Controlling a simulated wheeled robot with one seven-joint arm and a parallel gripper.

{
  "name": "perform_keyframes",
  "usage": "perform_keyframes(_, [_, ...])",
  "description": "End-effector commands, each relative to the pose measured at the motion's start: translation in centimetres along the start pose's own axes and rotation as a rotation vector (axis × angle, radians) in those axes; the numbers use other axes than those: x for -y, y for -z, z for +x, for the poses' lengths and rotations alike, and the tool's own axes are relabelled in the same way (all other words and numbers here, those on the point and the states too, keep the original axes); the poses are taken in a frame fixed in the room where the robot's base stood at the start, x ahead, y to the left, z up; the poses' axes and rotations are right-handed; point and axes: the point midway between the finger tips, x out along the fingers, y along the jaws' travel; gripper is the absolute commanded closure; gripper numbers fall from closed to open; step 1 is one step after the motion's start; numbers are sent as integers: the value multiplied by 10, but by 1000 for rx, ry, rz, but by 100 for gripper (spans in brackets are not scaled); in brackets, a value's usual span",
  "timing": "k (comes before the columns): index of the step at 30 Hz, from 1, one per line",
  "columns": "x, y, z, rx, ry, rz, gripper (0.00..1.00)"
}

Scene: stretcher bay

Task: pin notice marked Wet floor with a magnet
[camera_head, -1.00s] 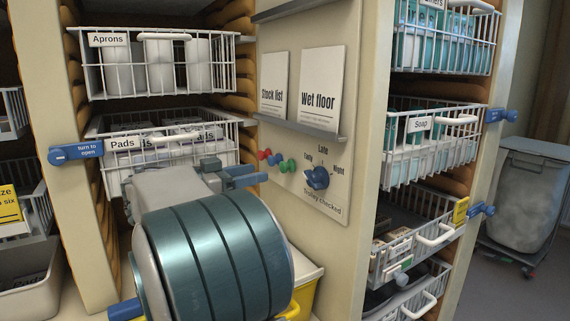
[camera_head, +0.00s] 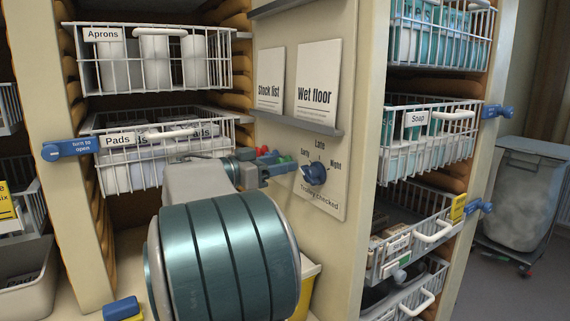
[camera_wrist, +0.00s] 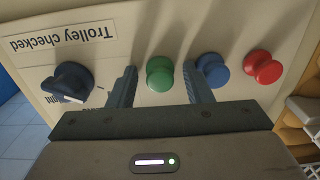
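The notice marked Wet floor (camera_head: 317,80) is a white card leaning on the panel, upright on a narrow grey ledge (camera_head: 298,124). Three round magnets sit in a row on the panel below: green (camera_wrist: 160,73), blue (camera_wrist: 212,70) and red (camera_wrist: 263,67). My gripper (camera_wrist: 160,85) is open at the panel, with one finger on each side of the green magnet. The left finger in the wrist view is clear of it, and the right finger lies between the green and blue magnets. In the head view my gripper (camera_head: 279,168) partly hides the magnets.
A Stock list card (camera_head: 270,79) stands left of the Wet floor notice on the same ledge. A dark blue dial (camera_head: 312,174), marked Trolley checked, is close right of my gripper. Wire baskets flank the panel, Pads (camera_head: 150,160) left and Soap (camera_head: 425,140) right.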

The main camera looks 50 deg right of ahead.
Motion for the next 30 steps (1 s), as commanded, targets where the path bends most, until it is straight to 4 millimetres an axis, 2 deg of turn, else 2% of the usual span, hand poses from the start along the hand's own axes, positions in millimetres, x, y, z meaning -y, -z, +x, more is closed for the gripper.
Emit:
perform_keyframes(1, [0, 0, 0, 0, 0, 0, 66])
perform_keyframes(3, [0, 0, 0, 0, 0, 0, 85])
perform_keyframes(4, [0, 0, 0, 0, 0, 0, 90])
perform_keyframes(12, [0, -1, -2, 0, 1, 0, 91])
perform_keyframes(30, [0, -1, -26, 0, 2, 0, 91])
